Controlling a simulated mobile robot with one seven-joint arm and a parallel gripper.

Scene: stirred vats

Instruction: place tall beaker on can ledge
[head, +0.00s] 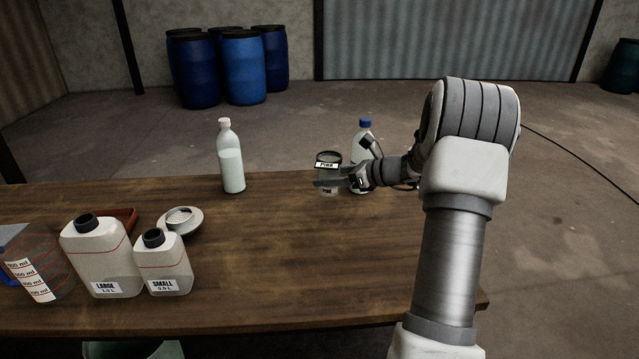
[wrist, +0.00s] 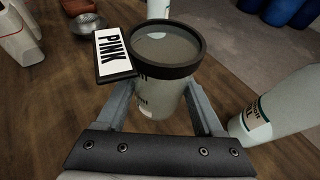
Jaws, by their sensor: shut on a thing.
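A clear cup-shaped beaker (head: 328,185) with a dark rim stands upright between the fingers of my gripper (head: 338,182), near the far edge of the table. A dark plate reading PINK (wrist: 113,53) sits at its rim. In the wrist view the beaker (wrist: 160,100) has a finger on each side, and my gripper (wrist: 160,108) is shut on it. I cannot tell whether its base touches the table. Another clear beaker (head: 38,265) with red ml marks is at the left edge. I cannot make out a can ledge for certain.
A blue-capped bottle (head: 364,128) stands close right of the held beaker. A white-capped bottle (head: 231,160) is further left. LARGE (head: 100,262) and SMALL (head: 165,268) jugs, a round grey dish (head: 181,220) and a reddish tray (head: 122,218) crowd the left. The table's middle (head: 290,260) is clear.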

